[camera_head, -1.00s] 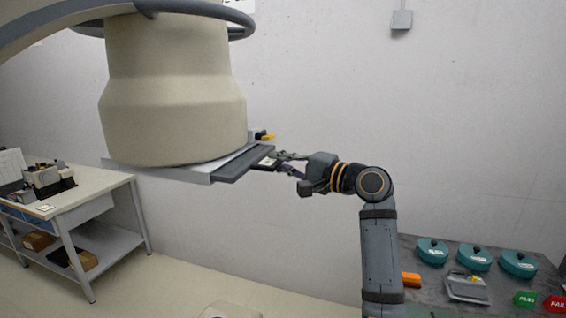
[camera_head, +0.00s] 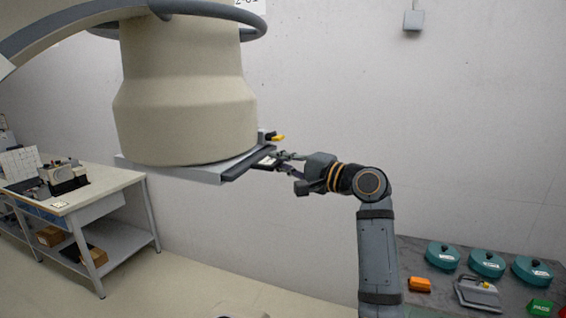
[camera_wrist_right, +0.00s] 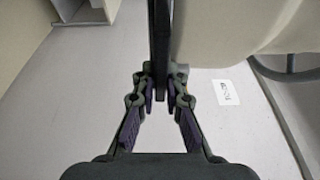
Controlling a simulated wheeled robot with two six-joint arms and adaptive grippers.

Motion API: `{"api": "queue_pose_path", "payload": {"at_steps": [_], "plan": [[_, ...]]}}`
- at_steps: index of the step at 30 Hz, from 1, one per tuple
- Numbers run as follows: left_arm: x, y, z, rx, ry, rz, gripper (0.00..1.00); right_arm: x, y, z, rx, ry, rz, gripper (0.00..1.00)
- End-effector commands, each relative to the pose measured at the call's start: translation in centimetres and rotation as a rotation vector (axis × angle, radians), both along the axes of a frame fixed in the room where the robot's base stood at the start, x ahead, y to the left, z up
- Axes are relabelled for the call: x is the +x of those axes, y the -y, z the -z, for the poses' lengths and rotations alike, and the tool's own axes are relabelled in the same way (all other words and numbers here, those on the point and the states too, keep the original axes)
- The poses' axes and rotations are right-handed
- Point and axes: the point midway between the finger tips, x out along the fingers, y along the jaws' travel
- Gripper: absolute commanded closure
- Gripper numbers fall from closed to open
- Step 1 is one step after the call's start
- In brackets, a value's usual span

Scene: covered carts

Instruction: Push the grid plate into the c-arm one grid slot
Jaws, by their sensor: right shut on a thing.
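The c-arm one (camera_head: 190,90) is a large cream housing hanging in the upper left of the head view. The grid slot is in the pale flat holder (camera_head: 195,173) under its lower end. The dark grid plate (camera_head: 243,167) shows as a narrow strip along the holder's right side; the rest is hidden in or behind the holder. My right gripper (camera_head: 277,160) is at the plate's outer edge, shut on it. In the right wrist view, the plate (camera_wrist_right: 160,35) stands edge-on between the fingertips (camera_wrist_right: 160,92), beside the cream housing. My left gripper is out of view.
A small yellow part (camera_head: 278,138) sits behind the holder. A white bench (camera_head: 95,188) with equipment stands at the left. A grey table (camera_head: 440,300) with teal round cases (camera_head: 487,264) and an orange item (camera_head: 419,285) is at lower right. Bare wall lies behind my arm.

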Motion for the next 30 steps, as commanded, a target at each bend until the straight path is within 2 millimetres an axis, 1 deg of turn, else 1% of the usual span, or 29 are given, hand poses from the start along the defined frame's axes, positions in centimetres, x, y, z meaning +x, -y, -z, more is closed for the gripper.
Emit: {"api": "queue_pose_path", "payload": {"at_steps": [22, 23, 24, 28, 30], "plan": [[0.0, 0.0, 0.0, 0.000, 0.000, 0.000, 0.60, 0.4, -1.8, -0.2, 0.003, 0.002, -0.001, 1.00], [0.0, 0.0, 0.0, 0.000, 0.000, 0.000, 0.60, 0.5, -1.8, -0.2, 0.002, 0.002, -0.001, 0.85], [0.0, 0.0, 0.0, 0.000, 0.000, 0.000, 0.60, 0.5, -1.8, -0.1, 0.002, 0.002, 0.000, 0.80], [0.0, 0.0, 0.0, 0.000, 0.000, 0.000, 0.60, 0.5, -1.8, -0.1, 0.002, 0.001, -0.001, 0.63], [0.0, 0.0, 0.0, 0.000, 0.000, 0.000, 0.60, 0.5, -1.8, -0.1, 0.002, 0.001, -0.001, 0.63]]}}
